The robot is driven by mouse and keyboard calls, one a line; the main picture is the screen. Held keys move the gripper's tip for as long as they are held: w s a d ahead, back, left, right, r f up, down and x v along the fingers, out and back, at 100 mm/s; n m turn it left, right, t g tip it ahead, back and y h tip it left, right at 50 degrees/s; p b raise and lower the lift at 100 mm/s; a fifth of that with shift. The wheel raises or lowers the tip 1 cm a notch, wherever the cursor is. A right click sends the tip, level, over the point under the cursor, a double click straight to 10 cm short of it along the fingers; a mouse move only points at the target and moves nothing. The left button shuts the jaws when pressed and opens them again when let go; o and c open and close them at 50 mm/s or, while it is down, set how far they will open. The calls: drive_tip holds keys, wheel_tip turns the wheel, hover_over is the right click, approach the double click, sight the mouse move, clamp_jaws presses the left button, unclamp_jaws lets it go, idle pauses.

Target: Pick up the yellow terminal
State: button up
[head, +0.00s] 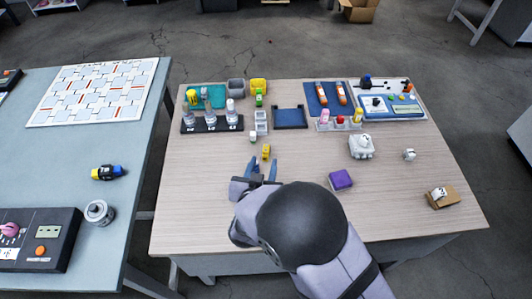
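A small yellow block (266,152), which looks like the yellow terminal, stands on the wooden table just beyond my fingertips. My gripper (264,166) has its two blue-grey fingers spread apart, with nothing visible between them. The yellow block is ahead of the gap, nearer the right fingertip. The picture does not show clearly how high the fingers are above the table.
A purple box (340,179) and a white device (361,147) are to the right. Bare tabletop lies left of my gripper.

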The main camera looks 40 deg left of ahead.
sight(266, 148)
drive_tip(key=shift+s+a, duration=0.15)
drive_tip(key=shift+s, duration=0.15)
drive_tip(key=shift+p+x, duration=0.55)
drive_tip(key=shift+x, duration=2.9)
drive_tip(key=shift+w, duration=0.1)
drive_tip(key=shift+w+a, duration=0.1)
drive_tip(key=shift+w, duration=0.05)
drive_tip(key=shift+p+x, duration=0.7)
drive_tip(key=shift+x, duration=1.65)
clamp_jaws()
